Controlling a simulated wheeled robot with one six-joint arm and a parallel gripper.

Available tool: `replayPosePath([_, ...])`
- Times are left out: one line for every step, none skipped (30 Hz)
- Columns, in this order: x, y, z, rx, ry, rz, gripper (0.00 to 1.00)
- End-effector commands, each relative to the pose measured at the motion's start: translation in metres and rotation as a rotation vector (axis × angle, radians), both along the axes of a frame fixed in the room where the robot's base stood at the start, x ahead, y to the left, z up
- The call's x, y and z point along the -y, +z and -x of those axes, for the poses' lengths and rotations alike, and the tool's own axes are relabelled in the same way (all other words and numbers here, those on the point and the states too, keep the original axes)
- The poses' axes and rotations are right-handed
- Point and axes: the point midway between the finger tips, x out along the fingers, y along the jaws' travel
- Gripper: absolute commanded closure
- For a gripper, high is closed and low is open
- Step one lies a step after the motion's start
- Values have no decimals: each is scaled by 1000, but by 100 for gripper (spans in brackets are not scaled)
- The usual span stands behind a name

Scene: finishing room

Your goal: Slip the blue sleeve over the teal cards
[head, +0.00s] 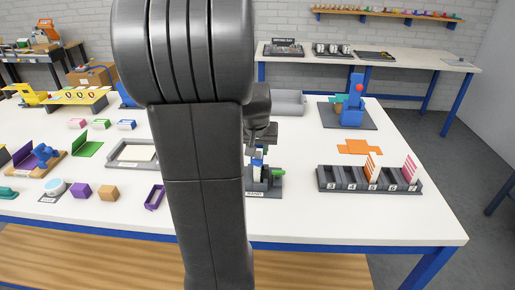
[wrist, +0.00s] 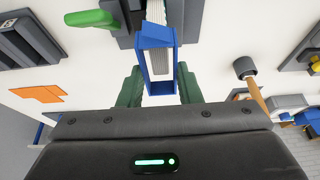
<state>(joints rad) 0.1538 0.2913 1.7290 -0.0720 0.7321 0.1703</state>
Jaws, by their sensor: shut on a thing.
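My gripper (head: 261,148) points down over a small dark stand (head: 264,186) near the middle of the table, partly behind my own arm. In the wrist view, its two green fingers are closed on the blue sleeve (wrist: 163,88), one on each side. The sleeve is a blue open-ended box. A block of pale, layered edges (wrist: 158,62), which look like stacked cards, shows between its blue walls. No teal shows on these edges, and how deep they sit in the sleeve is hard to tell. The stand has a green lever (head: 278,172), also in the wrist view (wrist: 92,18).
Right of the stand is a dark numbered rack (head: 340,187) with striped cards. An orange flat piece (head: 358,147) lies behind it. A purple frame (head: 154,197) and a grey tray (head: 127,153) lie left. Free tabletop shows at the right front.

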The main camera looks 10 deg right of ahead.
Motion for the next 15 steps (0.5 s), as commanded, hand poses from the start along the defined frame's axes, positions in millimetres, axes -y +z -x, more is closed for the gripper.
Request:
replayPosePath([0, -1, 0, 0, 0, 0, 81])
replayPosePath([0, -2, 0, 0, 0, 0, 81])
replayPosePath([0, -3, 0, 0, 0, 0, 81])
replayPosePath([0, -4, 0, 0, 0, 0, 81])
replayPosePath([0, -4, 0, 0, 0, 0, 81])
replayPosePath([0, -5, 0, 0, 0, 0, 81])
replayPosePath([0, -6, 0, 0, 0, 0, 81])
replayPosePath([0, -6, 0, 0, 0, 0, 81])
replayPosePath([0, -7, 0, 0, 0, 0, 81])
replayPosePath([0, -8, 0, 0, 0, 0, 81])
replayPosePath([0, -8, 0, 0, 0, 0, 81])
replayPosePath([0, -9, 0, 0, 0, 0, 81])
replayPosePath([0, -10, 0, 0, 0, 0, 81])
replayPosePath([0, -10, 0, 0, 0, 0, 81])
replayPosePath([0, -11, 0, 0, 0, 0, 81])
